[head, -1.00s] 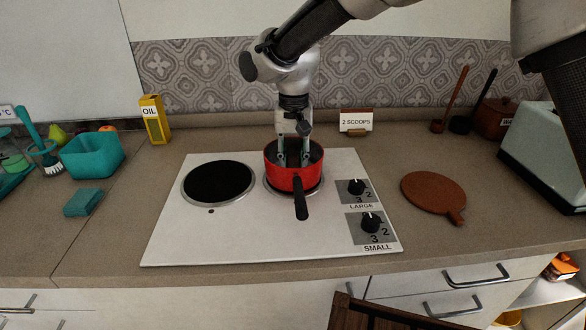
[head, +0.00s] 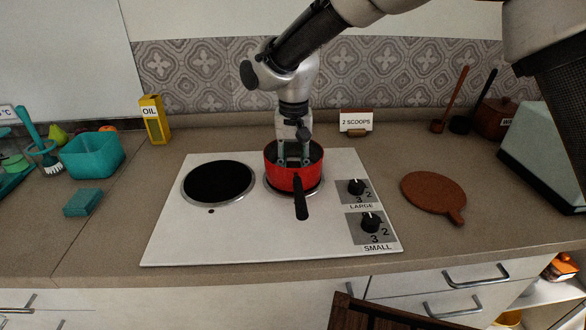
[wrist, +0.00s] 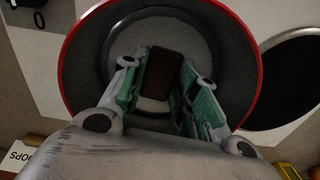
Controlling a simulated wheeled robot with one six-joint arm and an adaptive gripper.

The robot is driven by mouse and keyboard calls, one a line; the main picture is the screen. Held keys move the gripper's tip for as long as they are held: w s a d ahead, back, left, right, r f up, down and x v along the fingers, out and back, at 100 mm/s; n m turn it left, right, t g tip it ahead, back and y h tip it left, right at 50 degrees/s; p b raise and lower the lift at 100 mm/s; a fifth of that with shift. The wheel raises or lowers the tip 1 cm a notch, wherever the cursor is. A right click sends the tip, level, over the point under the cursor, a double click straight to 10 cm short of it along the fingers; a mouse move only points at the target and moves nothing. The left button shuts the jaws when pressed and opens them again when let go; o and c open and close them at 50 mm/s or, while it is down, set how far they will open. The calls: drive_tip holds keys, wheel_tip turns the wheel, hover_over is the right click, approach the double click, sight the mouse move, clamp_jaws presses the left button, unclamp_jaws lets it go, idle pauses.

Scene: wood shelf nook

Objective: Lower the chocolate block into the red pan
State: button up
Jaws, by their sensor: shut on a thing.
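The red pan (head: 282,180) sits on the right burner of the white cooktop, its black handle toward the front. My gripper (head: 294,162) points down into the pan, its fingertips partly hidden by the pan's front wall. In the wrist view my gripper (wrist: 163,88) is shut on the brown chocolate block (wrist: 161,73), with a green-padded finger on either side. The block lies inside the ring of the red pan's rim (wrist: 66,63). I cannot tell whether the block touches the pan floor. The block is not visible in the head view.
The left black burner (head: 218,182) is bare. Two knobs (head: 357,187) (head: 370,222) are at the cooktop's right. A "2 SCOOPS" sign (head: 356,121) and a yellow oil box (head: 154,119) stand behind. A round brown board (head: 433,192) lies to the right.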

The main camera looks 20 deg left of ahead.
drive_tip(key=o, duration=1.1)
wheel_tip(320, 180, up, 12)
